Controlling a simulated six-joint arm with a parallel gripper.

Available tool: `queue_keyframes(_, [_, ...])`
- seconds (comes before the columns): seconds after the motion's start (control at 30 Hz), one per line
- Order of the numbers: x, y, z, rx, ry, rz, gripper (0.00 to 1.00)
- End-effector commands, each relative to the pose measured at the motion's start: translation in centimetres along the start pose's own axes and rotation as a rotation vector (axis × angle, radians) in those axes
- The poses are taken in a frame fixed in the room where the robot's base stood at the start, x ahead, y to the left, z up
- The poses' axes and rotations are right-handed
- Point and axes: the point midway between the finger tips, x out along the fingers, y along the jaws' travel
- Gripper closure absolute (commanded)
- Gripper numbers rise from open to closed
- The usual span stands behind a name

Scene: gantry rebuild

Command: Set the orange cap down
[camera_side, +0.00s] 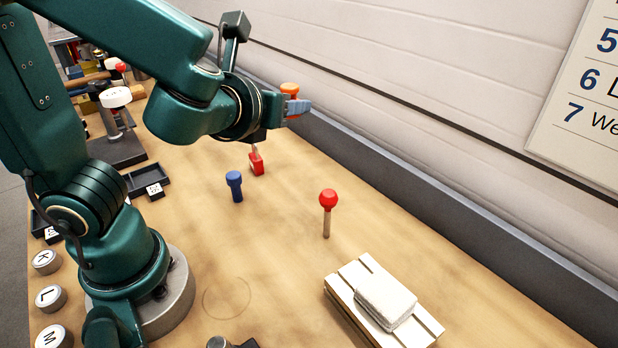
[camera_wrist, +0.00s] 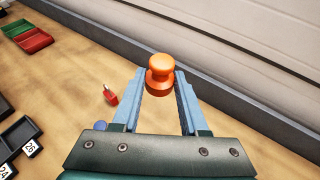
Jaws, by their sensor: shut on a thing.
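The orange cap (camera_wrist: 160,72) is a round knob with a wider base, held between the two blue fingers of my gripper (camera_wrist: 160,86) in the wrist view. In the side view the orange cap (camera_side: 290,89) shows at the top of my gripper (camera_side: 297,105), well above the wooden table (camera_side: 270,255). My gripper is shut on it, near the back wall. Part of the cap's lower side is hidden by the fingers.
A red block (camera_side: 256,163), a blue peg (camera_side: 235,186) and a red-balled wooden pin (camera_side: 327,212) stand on the table. A white pad lies on a slatted wooden block (camera_side: 345,286) at the front right. Dark trays (camera_side: 150,178) lie at the left. Bare wood lies between.

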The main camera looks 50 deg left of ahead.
Motion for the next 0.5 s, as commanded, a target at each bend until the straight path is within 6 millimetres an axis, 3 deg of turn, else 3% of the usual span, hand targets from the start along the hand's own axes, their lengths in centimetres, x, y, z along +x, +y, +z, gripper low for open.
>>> queue_keyframes(0.1, [0.1, 1.6, 2.4, -0.036, -0.005, 0.047, 1.00])
queue_keyframes(0.17, [-0.2, 1.6, 3.4, -0.026, -0.005, 0.021, 1.00])
queue_keyframes(0.33, [-1.1, 0.4, 5.5, 0.025, -0.006, -0.094, 1.00])
queue_keyframes(0.5, [-1.6, -1.2, 5.9, 0.077, -0.002, -0.195, 1.00])
